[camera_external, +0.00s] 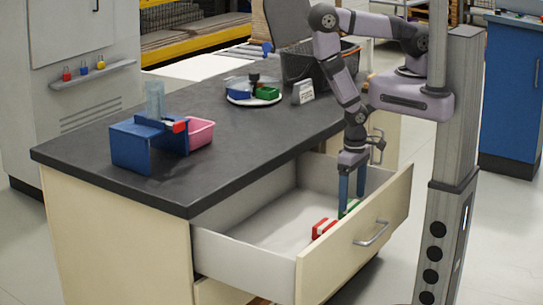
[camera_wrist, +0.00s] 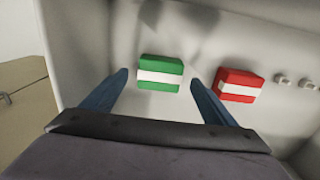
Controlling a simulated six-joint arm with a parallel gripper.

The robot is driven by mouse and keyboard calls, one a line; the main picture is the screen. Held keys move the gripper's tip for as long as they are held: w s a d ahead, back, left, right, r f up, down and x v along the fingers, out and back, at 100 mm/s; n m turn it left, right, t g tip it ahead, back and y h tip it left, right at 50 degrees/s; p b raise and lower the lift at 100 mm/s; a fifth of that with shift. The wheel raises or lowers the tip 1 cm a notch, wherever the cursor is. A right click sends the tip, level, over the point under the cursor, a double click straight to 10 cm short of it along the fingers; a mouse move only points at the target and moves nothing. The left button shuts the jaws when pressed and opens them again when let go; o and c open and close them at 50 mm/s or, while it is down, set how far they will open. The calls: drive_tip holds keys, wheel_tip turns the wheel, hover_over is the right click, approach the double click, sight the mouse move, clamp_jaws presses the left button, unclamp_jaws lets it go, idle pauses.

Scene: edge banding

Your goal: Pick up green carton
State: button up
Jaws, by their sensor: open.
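The green carton (camera_wrist: 160,73) has a white band and lies on the floor of the open drawer. In the wrist view it sits between and just beyond the two blue fingertips. In the external view the green carton (camera_external: 348,208) shows partly behind the fingers. My gripper (camera_external: 351,203) is open and reaches down into the drawer. It also shows in the wrist view (camera_wrist: 158,75), with a finger to each side of the green carton. I cannot tell whether a finger touches the carton.
A red carton (camera_wrist: 237,85) with a white band lies to the right of the green one; it also shows in the external view (camera_external: 323,228). The open drawer (camera_external: 225,262) has walls around both cartons. The dark countertop (camera_external: 215,150) overhangs behind it. A pink bin (camera_external: 201,135) stands on the counter.

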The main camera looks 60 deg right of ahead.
sight(351, 204)
wheel_tip(351, 204, down, 4)
drive_tip(key=b, duration=0.3)
drive_tip(key=shift+f, duration=0.15)
drive_tip(key=shift+c, duration=0.2)
drive_tip(key=c, duration=1.1)
wheel_tip(351, 204, up, 10)
drive_tip(key=p, duration=0.9)
